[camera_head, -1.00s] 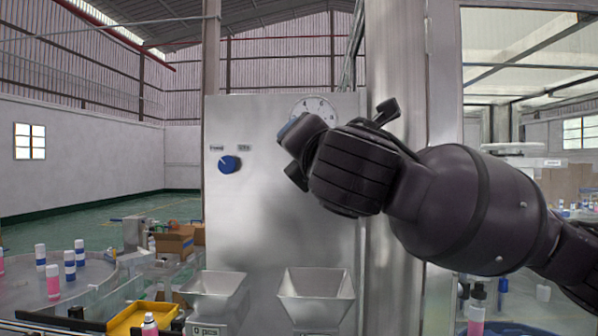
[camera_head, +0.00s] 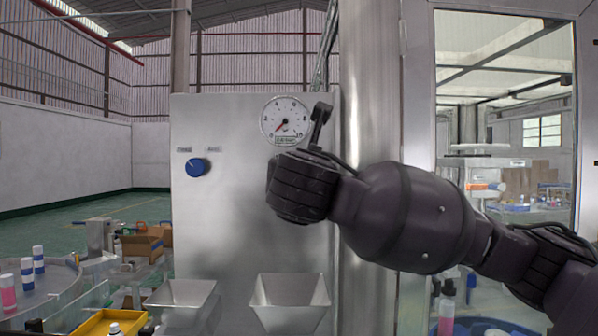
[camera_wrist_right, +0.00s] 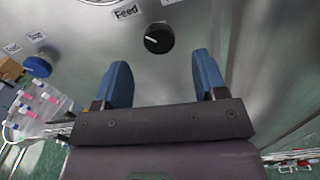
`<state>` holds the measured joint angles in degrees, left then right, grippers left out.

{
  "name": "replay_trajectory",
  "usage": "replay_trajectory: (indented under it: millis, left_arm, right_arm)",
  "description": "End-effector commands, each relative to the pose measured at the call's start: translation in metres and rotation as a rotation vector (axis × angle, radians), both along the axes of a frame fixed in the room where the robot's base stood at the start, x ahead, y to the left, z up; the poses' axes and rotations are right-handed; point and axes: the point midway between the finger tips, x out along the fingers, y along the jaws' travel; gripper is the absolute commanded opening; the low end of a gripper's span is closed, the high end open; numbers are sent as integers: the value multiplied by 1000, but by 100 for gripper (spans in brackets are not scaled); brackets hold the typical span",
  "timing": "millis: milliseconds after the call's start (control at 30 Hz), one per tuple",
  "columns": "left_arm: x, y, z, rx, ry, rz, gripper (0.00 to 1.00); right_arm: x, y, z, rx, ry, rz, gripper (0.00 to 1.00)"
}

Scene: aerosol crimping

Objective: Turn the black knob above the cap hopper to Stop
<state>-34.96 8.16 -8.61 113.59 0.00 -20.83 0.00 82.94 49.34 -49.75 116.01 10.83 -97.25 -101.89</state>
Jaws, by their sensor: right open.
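The black knob (camera_wrist_right: 158,38) is on the metal panel in the right wrist view. Its white mark points left, on the side of the Feed label (camera_wrist_right: 126,12). Another label lies on its right, cut off by the frame edge. My right gripper (camera_wrist_right: 163,76) is open and empty, its blue fingers spread with the knob in front of the gap between them. I cannot tell whether they reach around it. In the head view my right wrist hides the knob and fingers. The right hopper (camera_head: 290,300) is below my wrist. My left gripper is not in view.
A blue knob (camera_head: 198,168) with two labels sits left on the panel (camera_head: 225,225), below and left of a round gauge (camera_head: 286,121). A second hopper (camera_head: 180,293) is at left, with a yellow tray (camera_head: 105,324) near it. A metal post (camera_head: 370,110) stands right of the panel.

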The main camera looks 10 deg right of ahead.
Motion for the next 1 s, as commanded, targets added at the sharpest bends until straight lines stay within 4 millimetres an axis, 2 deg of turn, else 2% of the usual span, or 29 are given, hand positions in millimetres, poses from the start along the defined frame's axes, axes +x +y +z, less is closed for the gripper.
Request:
replay_trajectory:
  millis: [100, 300, 500, 767, 1000]
  left_arm:
    - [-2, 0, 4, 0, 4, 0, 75]
    - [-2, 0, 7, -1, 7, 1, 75]
    - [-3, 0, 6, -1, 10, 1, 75]
    - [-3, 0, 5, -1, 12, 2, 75]
    - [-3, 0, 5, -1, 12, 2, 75]
  right_arm:
    - [20, -4, 1, 1, 3, -2, 65]
    - [43, -9, 1, 1, 1, -1, 65]
    - [52, -10, 0, 1, 1, 1, 65]
    - [52, -10, 0, 1, 1, 1, 65]
    - [52, -10, 0, 1, 1, 1, 28]
